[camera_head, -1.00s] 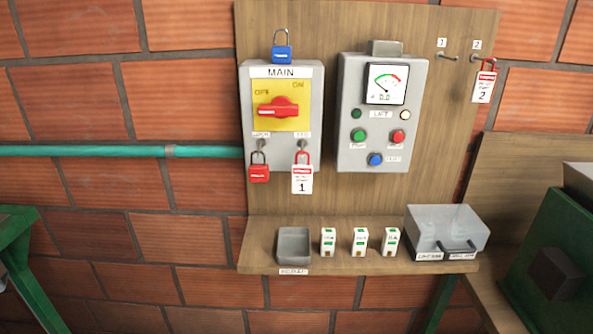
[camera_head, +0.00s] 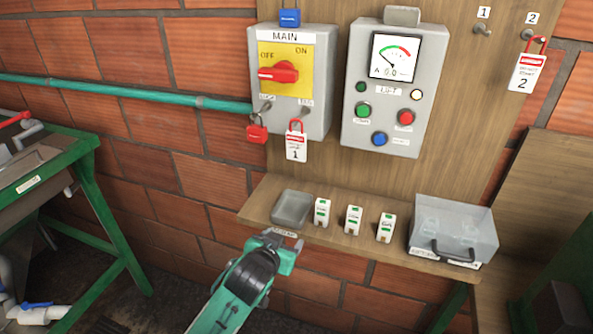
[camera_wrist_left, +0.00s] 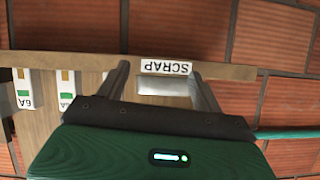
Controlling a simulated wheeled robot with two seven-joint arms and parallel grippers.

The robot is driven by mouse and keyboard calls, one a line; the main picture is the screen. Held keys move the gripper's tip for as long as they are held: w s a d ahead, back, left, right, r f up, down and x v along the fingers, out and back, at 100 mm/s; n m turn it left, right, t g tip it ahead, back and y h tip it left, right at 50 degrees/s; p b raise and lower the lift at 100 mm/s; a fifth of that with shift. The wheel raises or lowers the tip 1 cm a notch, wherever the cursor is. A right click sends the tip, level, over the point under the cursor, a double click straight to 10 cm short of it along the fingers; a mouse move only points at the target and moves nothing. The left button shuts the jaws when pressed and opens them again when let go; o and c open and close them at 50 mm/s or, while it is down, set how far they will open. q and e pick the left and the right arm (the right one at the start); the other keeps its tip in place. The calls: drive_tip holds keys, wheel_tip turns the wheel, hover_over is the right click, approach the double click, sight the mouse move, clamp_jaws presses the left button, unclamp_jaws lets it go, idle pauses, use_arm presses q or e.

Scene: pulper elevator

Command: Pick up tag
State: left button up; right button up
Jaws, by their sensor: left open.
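A white tag marked 1 with a red top (camera_head: 296,147) hangs from the lower right peg of the MAIN switch box (camera_head: 318,75). Another tag, marked 2 (camera_head: 527,73), hangs from the right hook on the board. My left gripper (camera_head: 284,238) is at the shelf's front edge, below tag 1 and in front of the grey tray. It is open and empty. In the left wrist view its two fingers (camera_wrist_left: 160,72) are spread, with the SCRAP label (camera_wrist_left: 166,67) showing between them. Neither tag shows in that view. My right gripper is not in view.
A red padlock (camera_head: 257,133) hangs left of tag 1. The shelf holds the grey tray (camera_head: 291,207), several small white blocks (camera_head: 354,220) and a clear box (camera_head: 452,228). The LIFT panel (camera_head: 388,85) is beside the MAIN box. A green frame (camera_head: 110,215) stands at left.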

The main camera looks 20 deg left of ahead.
sight(295, 145)
use_arm(q)
wheel_tip(295, 145, up, 23)
drive_tip(key=s+d+t, duration=0.1)
drive_tip(key=s+t, duration=0.2)
drive_tip(key=t, duration=0.2)
drive_tip(key=shift+n+h, duration=0.3)
drive_tip(key=shift+n, duration=0.1)
drive_tip(key=w+p, duration=0.1)
drive_tip(key=w, duration=0.2)
drive_tip(key=w+p, duration=0.1)
drive_tip(key=w, duration=0.3)
drive_tip(key=shift+w+d+r, duration=0.15)
drive_tip(key=shift+w+d, duration=0.05)
drive_tip(key=shift+w, duration=0.05)
drive_tip(key=shift+w+p, duration=0.45)
drive_tip(key=shift+w, duration=0.25)
drive_tip(key=w, duration=0.1)
drive_tip(key=w+p, duration=0.2)
drive_tip(key=w, duration=0.1)
drive_tip(key=shift+w+a+f, duration=0.1)
drive_tip(key=shift+a+f, duration=0.15)
drive_tip(key=shift+w+f, duration=0.1)
drive_tip(key=shift+w, duration=0.3)
drive_tip(key=shift+d, duration=0.1)
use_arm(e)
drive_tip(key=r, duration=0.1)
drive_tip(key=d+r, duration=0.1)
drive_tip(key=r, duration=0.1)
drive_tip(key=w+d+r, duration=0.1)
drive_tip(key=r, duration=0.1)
